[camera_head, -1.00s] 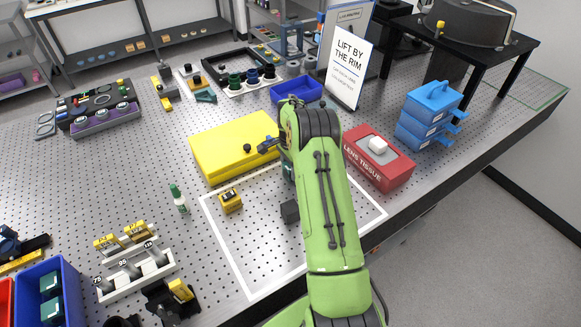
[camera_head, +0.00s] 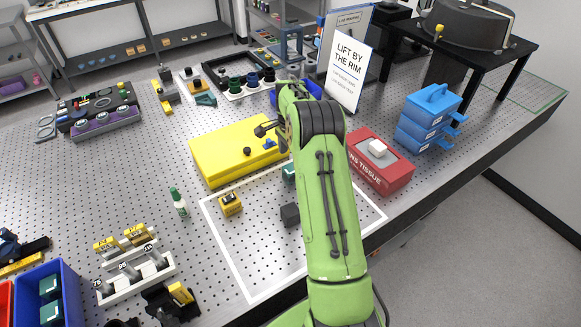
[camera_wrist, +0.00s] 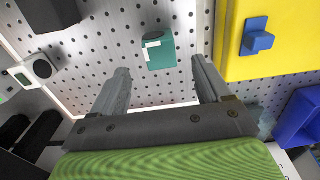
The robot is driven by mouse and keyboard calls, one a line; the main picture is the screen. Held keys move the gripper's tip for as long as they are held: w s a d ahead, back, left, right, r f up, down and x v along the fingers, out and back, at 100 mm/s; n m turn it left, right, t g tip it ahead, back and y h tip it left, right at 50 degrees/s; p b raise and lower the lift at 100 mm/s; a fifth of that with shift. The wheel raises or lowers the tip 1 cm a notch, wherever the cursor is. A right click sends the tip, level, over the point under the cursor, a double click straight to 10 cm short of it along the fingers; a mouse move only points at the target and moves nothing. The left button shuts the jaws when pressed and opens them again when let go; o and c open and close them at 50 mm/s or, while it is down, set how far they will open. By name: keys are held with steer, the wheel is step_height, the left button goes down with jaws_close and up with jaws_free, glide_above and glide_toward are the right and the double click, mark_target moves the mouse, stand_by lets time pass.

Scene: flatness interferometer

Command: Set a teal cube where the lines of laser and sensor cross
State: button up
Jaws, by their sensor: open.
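A teal cube (camera_head: 289,172) stands on the perforated table inside the white outlined area, partly hidden by my arm in the head view. In the wrist view the teal cube (camera_wrist: 160,52) shows a white corner mark on its face. My gripper (camera_wrist: 159,66) is open and empty, with the cube seen beyond and between its fingers, apparently apart from them. In the head view my gripper is hidden behind my arm. A small yellow device (camera_head: 230,204) and a dark block (camera_head: 290,214) stand in the outlined area; I cannot tell which is laser or sensor.
A yellow case (camera_head: 237,148) lies behind the outlined area. A red tissue box (camera_head: 390,175) is to its right. A blue bin (camera_head: 68,283) holding teal cubes is at lower left. The front of the outlined area looks clear.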

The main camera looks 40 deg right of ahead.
mark_target(290, 168)
steer(key=s+a+r+n+t+h, duration=0.1)
steer(key=s+a+r+n, duration=0.15)
steer(key=a+r, duration=0.45)
steer(key=s+a+r+n+t, duration=0.1)
steer(key=s+a+r+n, duration=0.15)
steer(key=r, duration=0.75)
steer(key=s+a+r+n+t, duration=0.1)
steer(key=s+a+r+n, duration=0.45)
steer(key=s, duration=0.25)
steer(key=s+a+n+t, duration=0.1)
steer(key=s+a+n, duration=0.1)
steer(key=s, duration=0.3)
steer(key=s+a+f+n, duration=0.1)
steer(key=s+a+n, duration=0.2)
steer(key=s, duration=0.3)
steer(key=s+a+f+n+t+y, duration=0.1)
steer(key=s+a+n, duration=0.2)
steer(key=s, duration=0.3)
steer(key=shift+s+a+f+t, duration=0.15)
steer(key=shift+a+f+t, duration=0.05)
steer(key=shift+a+t, duration=0.1)
steer(key=shift+s, duration=0.1)
